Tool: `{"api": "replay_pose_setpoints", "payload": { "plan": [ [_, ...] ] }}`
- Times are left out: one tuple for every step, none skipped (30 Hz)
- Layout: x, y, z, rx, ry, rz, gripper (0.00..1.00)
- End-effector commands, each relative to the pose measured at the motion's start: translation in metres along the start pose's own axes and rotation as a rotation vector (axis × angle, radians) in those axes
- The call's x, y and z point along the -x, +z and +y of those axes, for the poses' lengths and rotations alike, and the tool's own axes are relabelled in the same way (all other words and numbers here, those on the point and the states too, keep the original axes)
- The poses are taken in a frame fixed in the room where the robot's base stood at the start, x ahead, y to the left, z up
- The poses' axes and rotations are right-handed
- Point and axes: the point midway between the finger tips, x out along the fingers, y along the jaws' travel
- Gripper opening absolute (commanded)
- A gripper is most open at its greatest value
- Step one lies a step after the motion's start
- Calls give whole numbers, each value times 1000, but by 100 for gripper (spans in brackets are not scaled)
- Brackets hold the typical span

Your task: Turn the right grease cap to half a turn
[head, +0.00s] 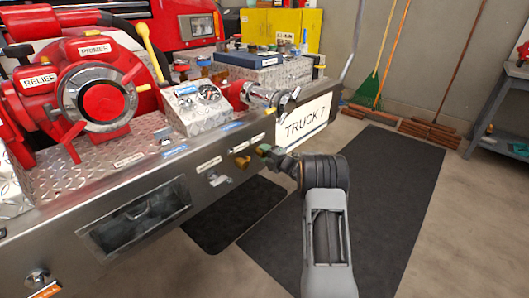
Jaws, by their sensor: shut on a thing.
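My gripper (274,156) is at the front face of the steel bumper, at its right part. It is small in the picture and is shut on a small greenish knob (263,149), which I take to be the right grease cap. The jaws and my wrist hide part of it, and its turn angle cannot be read. A brass-coloured cap (242,162) sits just left of it on the same face, apart from my gripper.
A silver fitting (219,180) sticks out further left on the bumper (160,200). A red pump (95,95) with levers stands on top. A "TRUCK 7" plate (304,122) is at the right end. Dark mats (385,190) cover the open floor at right.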

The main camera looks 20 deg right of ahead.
Motion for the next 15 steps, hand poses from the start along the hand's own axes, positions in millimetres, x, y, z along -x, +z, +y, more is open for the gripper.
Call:
{"api": "replay_pose_setpoints", "payload": {
  "plan": [
    [0,0,2,-45,-1,1,20],
    [0,0,2,-74,-1,2,20],
    [0,0,2,-111,-1,2,20],
    [0,0,2,-140,-1,3,20],
    [0,0,2,-168,-1,3,20],
    [0,0,2,-206,-1,4,20],
    [0,0,2,-234,-1,4,20],
    [0,0,2,-263,-2,5,20],
    [0,0,1,-301,-2,5,20],
    [0,0,1,-329,-2,6,20],
    [0,0,1,-357,-2,6,20],
    [0,0,1,-395,-2,7,20],
    [0,0,1,-424,-2,7,20],
    [0,0,1,-453,-2,8,20],
    [0,0,1,-491,-2,8,20]
  ]
}}
